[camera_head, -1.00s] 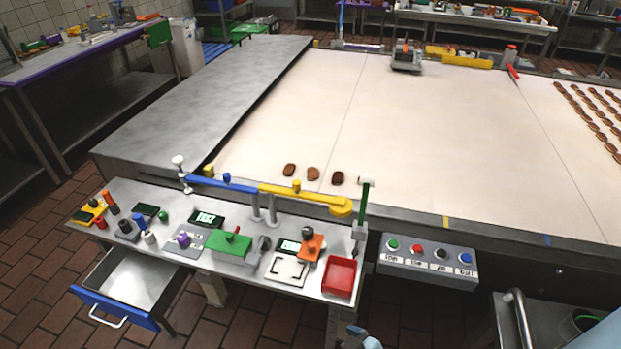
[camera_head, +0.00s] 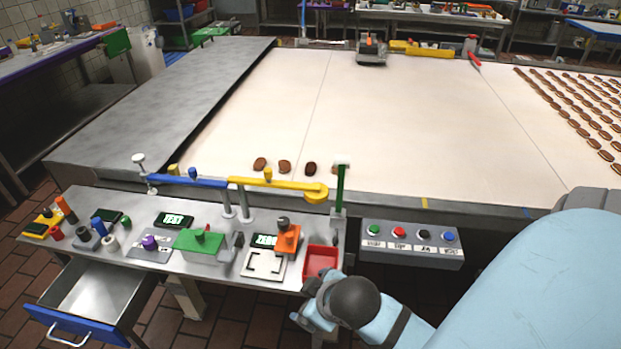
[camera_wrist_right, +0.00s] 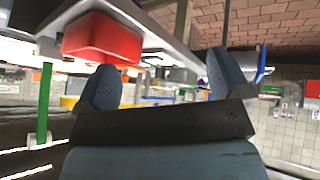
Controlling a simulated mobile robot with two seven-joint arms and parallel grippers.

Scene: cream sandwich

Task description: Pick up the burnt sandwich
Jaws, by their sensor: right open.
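A short row of small brown sandwiches lies at the near edge of the pale belt in the head view. The darkest one, nearly black (camera_head: 310,168), is just left of the green post and looks like the burnt sandwich. Lighter brown ones (camera_head: 284,167) lie to its left. My right gripper (camera_head: 318,292) is low beside the red tray, in front of the bench and well short of the sandwiches. The right wrist view shows its two fingers apart with nothing between them (camera_wrist_right: 160,82). No sandwich is clear in that view. My left gripper is out of view.
The red tray (camera_head: 321,260) sits at the bench corner and shows close in the right wrist view (camera_wrist_right: 102,38). A green post (camera_head: 340,190) and a yellow bar (camera_head: 280,187) stand before the sandwiches. A button box (camera_head: 411,244) is to the right. The belt's middle is clear.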

